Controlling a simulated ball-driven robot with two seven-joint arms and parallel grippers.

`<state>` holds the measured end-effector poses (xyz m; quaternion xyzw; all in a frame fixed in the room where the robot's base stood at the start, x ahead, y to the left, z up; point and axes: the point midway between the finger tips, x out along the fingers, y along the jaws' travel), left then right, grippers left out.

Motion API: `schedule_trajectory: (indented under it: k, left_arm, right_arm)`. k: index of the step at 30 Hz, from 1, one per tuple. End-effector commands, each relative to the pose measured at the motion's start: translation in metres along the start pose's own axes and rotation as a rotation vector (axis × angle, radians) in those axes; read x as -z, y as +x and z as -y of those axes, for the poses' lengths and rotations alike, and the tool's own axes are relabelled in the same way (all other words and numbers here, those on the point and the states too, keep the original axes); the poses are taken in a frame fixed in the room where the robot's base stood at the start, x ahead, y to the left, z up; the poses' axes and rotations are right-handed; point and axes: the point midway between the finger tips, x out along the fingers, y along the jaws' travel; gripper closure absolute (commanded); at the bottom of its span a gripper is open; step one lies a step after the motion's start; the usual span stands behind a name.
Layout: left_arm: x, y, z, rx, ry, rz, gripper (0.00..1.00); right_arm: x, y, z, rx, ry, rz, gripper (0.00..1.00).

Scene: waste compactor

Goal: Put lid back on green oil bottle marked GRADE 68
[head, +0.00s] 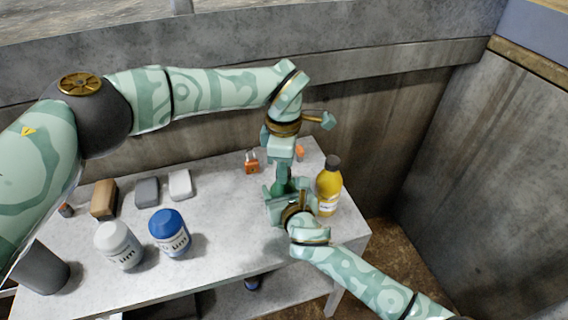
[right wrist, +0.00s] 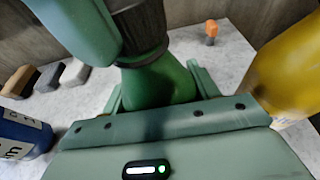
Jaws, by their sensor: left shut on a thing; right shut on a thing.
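The green bottle (head: 283,186) stands on the grey table, mostly hidden behind my grippers in the head view. In the right wrist view the green bottle (right wrist: 160,84) shows its shoulder between my right jaws, and its label is hidden. My right gripper (head: 283,203) is shut on the bottle's body. A dark ribbed lid (right wrist: 140,28) sits at the top of the bottle, straight above the shoulder. My left gripper (head: 283,164) comes down from above and is shut on the lid; it also shows in the right wrist view (right wrist: 100,30). I cannot tell whether the lid is threaded on.
A yellow bottle (head: 328,188) with a dark cap stands close right of the green one. An orange padlock-like item (head: 252,164) lies behind left. White (head: 118,246) and blue (head: 170,236) jars stand at left, with several small blocks behind. The table (head: 222,225) is clear between.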

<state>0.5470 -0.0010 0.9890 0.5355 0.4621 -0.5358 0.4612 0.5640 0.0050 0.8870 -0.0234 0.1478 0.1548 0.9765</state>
Motion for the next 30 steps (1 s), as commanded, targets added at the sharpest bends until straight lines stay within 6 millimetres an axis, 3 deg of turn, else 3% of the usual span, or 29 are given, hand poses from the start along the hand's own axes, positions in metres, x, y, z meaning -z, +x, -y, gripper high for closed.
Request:
schedule_trajectory:
  k: [9, 15, 20, 28, 29, 30]
  left_arm:
    - [0.0011, -0.0003, -0.0007, -0.004, 1.019, -0.004, 0.9]
    - [0.0015, 0.0003, -0.0008, -0.003, 1.525, -0.004, 0.9]
    - [0.0016, 0.0004, -0.0009, -0.004, 1.688, -0.003, 0.9]
    - [0.0018, 0.0003, -0.0012, -0.004, 1.7, -0.004, 0.9]
    - [0.0019, 0.0003, -0.0012, -0.004, 1.7, -0.004, 0.67]
    - [0.0019, 0.0002, -0.0012, -0.004, 1.699, -0.005, 0.55]
  right_arm:
    - [0.0004, 0.0, 0.0005, 0.001, 0.0, -0.001, 1.0]
    - [0.0005, 0.0, 0.0004, 0.001, 0.0, -0.001, 1.0]
    - [0.0005, -0.0001, 0.0003, 0.001, 0.0, -0.001, 1.0]
    - [0.0006, -0.0002, 0.0002, 0.0, 0.0, -0.001, 1.0]
    - [0.0006, -0.0002, 0.0002, 0.0, 0.0, -0.001, 1.0]
    - [0.0006, -0.0002, 0.0001, 0.0, 0.0, -0.001, 1.0]
